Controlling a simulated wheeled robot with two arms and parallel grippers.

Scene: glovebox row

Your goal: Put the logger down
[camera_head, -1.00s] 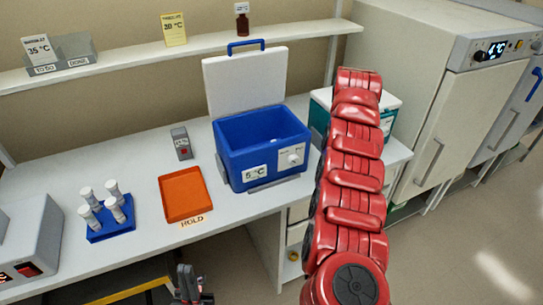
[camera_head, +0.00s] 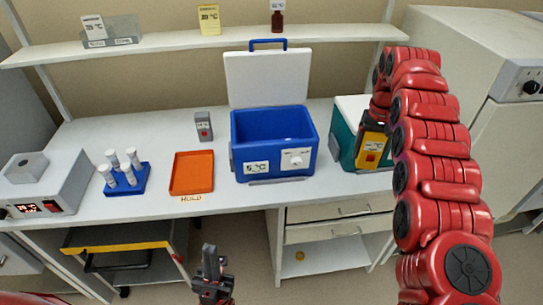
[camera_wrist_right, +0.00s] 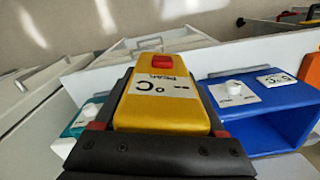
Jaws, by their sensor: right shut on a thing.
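A yellow logger (camera_head: 372,148) with a red button and a °C label is held in my right gripper (camera_head: 375,128), in front of the teal cooler at the right of the bench. In the right wrist view the logger (camera_wrist_right: 165,98) lies between the dark jaws (camera_wrist_right: 155,140), which are shut on it, and the blue cooler is to its right. I cannot see it resting on anything. My left gripper (camera_head: 212,268) is low in front of the bench, apart from everything on it; whether its jaws are open is unclear.
The blue cooler (camera_head: 272,160) stands with its lid up, beside the teal cooler (camera_head: 343,140). An orange HOLD tray (camera_head: 192,172) is empty. A grey device (camera_head: 203,126), a blue tube rack (camera_head: 128,182) and a heater box (camera_head: 50,190) are further left. Bench behind the rack is clear.

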